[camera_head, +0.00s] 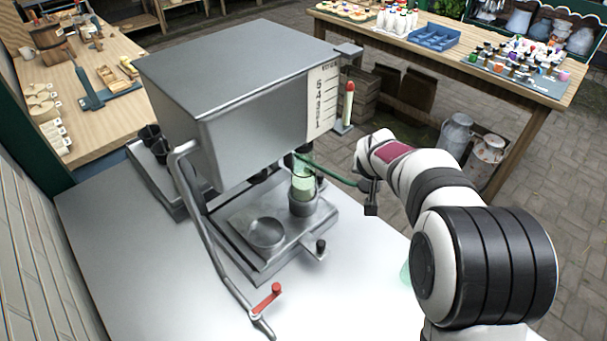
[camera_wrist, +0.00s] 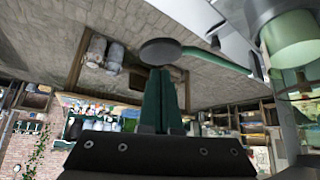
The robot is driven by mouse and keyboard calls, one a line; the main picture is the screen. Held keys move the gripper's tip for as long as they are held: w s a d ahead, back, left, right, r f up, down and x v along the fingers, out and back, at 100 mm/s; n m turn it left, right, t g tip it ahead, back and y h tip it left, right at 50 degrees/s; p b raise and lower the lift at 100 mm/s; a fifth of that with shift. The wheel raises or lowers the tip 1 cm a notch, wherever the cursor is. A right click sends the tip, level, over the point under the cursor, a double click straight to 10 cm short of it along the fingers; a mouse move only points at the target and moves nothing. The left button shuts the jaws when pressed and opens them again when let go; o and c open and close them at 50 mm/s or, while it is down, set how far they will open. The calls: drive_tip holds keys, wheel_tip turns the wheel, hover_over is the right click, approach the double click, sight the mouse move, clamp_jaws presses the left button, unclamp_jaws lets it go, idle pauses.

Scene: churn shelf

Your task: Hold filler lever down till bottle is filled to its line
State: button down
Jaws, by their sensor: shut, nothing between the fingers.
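The filler is a grey metal box (camera_head: 235,95) with a numbered scale on its right side. A clear bottle (camera_head: 303,180) with pale green liquid stands in a cup under it; I cannot make out its line or judge the level against it. The bottle also shows at the upper right of the wrist view (camera_wrist: 296,42). A green filler lever (camera_head: 338,178) runs right from the filler; it ends in a dark round knob (camera_wrist: 160,51). My gripper (camera_wrist: 157,74) is shut and empty, its fingertips at the knob; I cannot tell whether they touch.
A bent pipe with a red handle (camera_head: 267,299) stands at the front left. An empty metal cup (camera_head: 266,233) sits on the drip tray beside the bottle. A greenish object (camera_head: 405,273) is partly hidden behind my arm. The metal counter is clear at the front left.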

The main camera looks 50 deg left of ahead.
sight(369, 184)
drive_tip(key=shift+f, duration=0.1)
drive_tip(key=shift+f, duration=1.55)
drive_tip(key=shift+d+f, duration=0.15)
drive_tip(key=shift+f, duration=0.7)
drive_tip(key=shift+d+f, duration=0.1)
drive_tip(key=shift+f, duration=0.65)
